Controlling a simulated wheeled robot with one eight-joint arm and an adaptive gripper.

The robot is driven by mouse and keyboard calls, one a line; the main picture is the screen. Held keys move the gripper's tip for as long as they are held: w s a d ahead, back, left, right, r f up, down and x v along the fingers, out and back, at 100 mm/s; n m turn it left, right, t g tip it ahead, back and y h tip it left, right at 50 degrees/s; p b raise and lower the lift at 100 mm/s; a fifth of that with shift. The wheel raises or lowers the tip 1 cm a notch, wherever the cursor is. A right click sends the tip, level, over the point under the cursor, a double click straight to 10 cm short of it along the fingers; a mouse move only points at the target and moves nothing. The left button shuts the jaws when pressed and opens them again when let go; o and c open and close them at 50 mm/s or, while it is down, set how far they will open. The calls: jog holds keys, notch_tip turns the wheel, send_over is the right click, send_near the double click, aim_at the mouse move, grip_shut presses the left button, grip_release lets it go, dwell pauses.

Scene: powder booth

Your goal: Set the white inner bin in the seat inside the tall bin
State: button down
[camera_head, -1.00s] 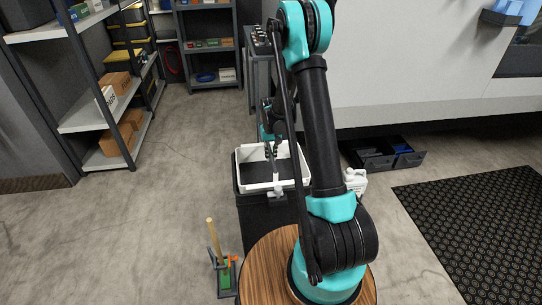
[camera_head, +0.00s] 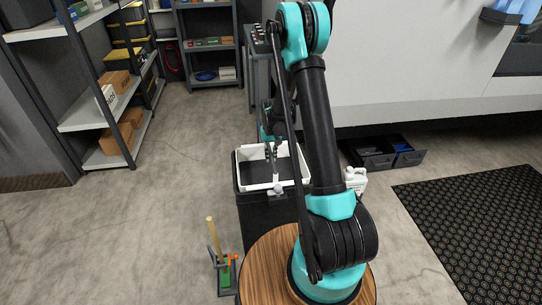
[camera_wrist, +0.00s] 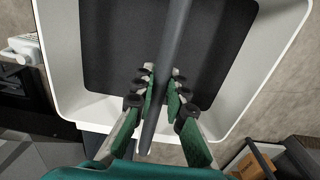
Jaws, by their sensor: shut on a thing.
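The white inner bin (camera_head: 252,152) shows at the mouth of the tall dark bin (camera_head: 262,212) in the head view, its rim at or just above the tall bin's top. I cannot tell whether it rests fully in the seat, which is hidden. In the wrist view the inner bin (camera_wrist: 270,75) has white walls and a dark inside floor. My gripper (camera_head: 271,152) is over the bin's opening. In the wrist view my gripper (camera_wrist: 160,100) is shut on a grey bar (camera_wrist: 174,50) that crosses the bin like a handle.
A white jug (camera_head: 356,180) stands right of the tall bin. A round wooden top (camera_head: 262,268) is in front, and a small green stand with a wooden handle (camera_head: 226,270) is at its left. Open dark drawers (camera_head: 385,158) are further right. Floor to the left is clear.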

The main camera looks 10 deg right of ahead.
jog(key=shift+f, duration=0.85)
dwell(1.0)
jog(key=c, duration=1.5)
grip_release()
jog(key=shift+o, duration=0.2)
notch_tip(320, 180, up, 12)
jog(key=shift+f, duration=0.1)
jog(key=shift+s+r, duration=0.15)
jog(key=shift+r, duration=0.05)
jog(key=s+d+r+t, duration=0.1)
jog(key=s+r, duration=0.3)
jog(key=s, duration=0.3)
jog(key=s+d+r+t, duration=0.1)
jog(key=s+d+r, duration=0.15)
jog(key=s, duration=0.45)
jog(key=s+t, duration=0.2)
jog(key=s, duration=1.4)
jog(key=shift+d+f, duration=0.3)
jog(key=shift+f, duration=0.05)
